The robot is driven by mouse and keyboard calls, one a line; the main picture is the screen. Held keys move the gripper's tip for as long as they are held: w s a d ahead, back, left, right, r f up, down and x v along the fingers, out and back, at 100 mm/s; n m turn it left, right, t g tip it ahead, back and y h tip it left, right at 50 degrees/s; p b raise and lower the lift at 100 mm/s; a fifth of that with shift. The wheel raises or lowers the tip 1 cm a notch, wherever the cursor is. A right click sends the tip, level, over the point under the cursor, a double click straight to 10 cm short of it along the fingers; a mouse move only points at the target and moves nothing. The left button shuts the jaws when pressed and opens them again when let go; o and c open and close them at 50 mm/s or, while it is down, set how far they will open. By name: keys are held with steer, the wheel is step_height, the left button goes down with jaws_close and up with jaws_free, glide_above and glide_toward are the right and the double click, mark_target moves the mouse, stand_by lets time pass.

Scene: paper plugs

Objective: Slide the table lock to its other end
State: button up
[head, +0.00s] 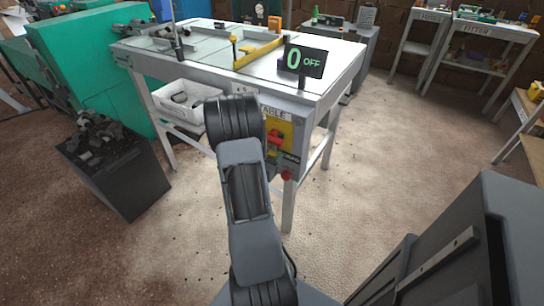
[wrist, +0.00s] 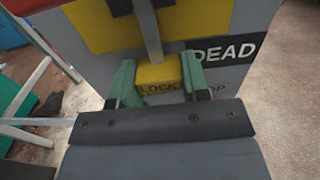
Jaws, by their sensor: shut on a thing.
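The table lock (wrist: 158,76) is a yellow block marked LOCK in the wrist view. My gripper (wrist: 158,84) is shut on it, with one green finger on its left side and one on its right. A grey bar (wrist: 148,30) rises above the block across a yellow panel (wrist: 95,24). A label reading DEAD (wrist: 228,50) is to the right, and lettering below it is partly covered by my finger. In the head view, my arm hides the lock and gripper; the yellow panel (head: 286,128) shows beside it on the table's front.
The grey worktable (head: 340,75) carries a display (head: 305,61) reading 0 OFF. A red part (head: 274,138) and a red button (head: 287,175) are on its front. A white bin (head: 180,104) sits underneath, and a dark box (head: 125,175) stands left.

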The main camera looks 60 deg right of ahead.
jaws_close()
step_height(320, 180, down, 3)
steer(key=shift+r+b, duration=0.15)
steer(key=shift+b, duration=1)
steer(key=o, duration=1.1)
jaws_free()
